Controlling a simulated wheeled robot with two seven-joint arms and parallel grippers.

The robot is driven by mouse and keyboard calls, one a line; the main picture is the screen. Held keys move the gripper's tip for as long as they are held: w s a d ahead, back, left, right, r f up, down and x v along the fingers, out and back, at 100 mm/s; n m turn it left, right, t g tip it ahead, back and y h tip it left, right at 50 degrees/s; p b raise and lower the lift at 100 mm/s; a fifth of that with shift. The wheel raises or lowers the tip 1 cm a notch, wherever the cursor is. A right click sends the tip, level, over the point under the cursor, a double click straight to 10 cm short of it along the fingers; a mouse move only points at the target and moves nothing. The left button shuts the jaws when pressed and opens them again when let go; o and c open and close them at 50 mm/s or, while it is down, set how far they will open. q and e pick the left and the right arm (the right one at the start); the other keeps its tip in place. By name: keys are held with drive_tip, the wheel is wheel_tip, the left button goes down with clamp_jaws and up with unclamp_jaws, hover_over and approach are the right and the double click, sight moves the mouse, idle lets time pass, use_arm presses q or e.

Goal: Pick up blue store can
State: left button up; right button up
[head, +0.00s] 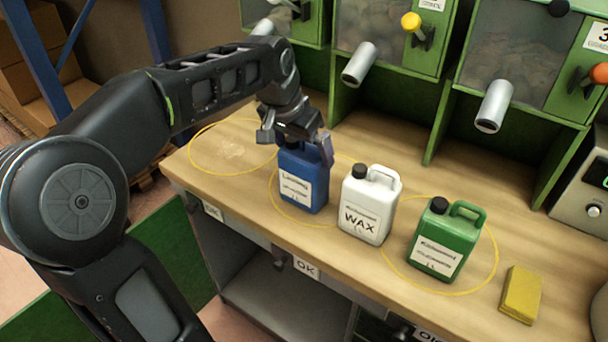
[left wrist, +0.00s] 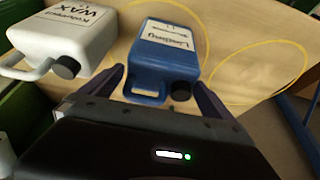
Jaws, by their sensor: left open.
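The blue can (head: 304,184) stands upright on the wooden bench, left of the white wax can. My left gripper (head: 297,146) is at the top of the blue can and covers most of its cap and handle in the head view. In the left wrist view the blue can (left wrist: 166,52) lies between the two open fingers of my left gripper (left wrist: 160,88), with its handle and black cap toward the palm. Whether a finger touches the can is hard to tell. My right gripper is not in view.
The white wax can (head: 368,206) stands close to the right of the blue can. A green can (head: 447,240) and a yellow sponge-like block (head: 521,294) are further right. Green dispensers with a silver spout (head: 360,64) rise behind. The bench's left end is clear, inside a yellow ring (head: 196,158).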

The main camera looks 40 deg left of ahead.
use_arm(q)
drive_tip(key=shift+p+x, duration=0.3)
drive_tip(key=shift+x, duration=2.3)
drive_tip(key=shift+a, duration=0.1)
drive_tip(key=c, duration=1.6)
drive_tip(key=shift+w+r, duration=0.1)
drive_tip(key=shift+r, duration=0.45)
drive_tip(key=shift+c, duration=0.5)
wheel_tip(320, 180, up, 9)
drive_tip(key=shift+r, duration=0.1)
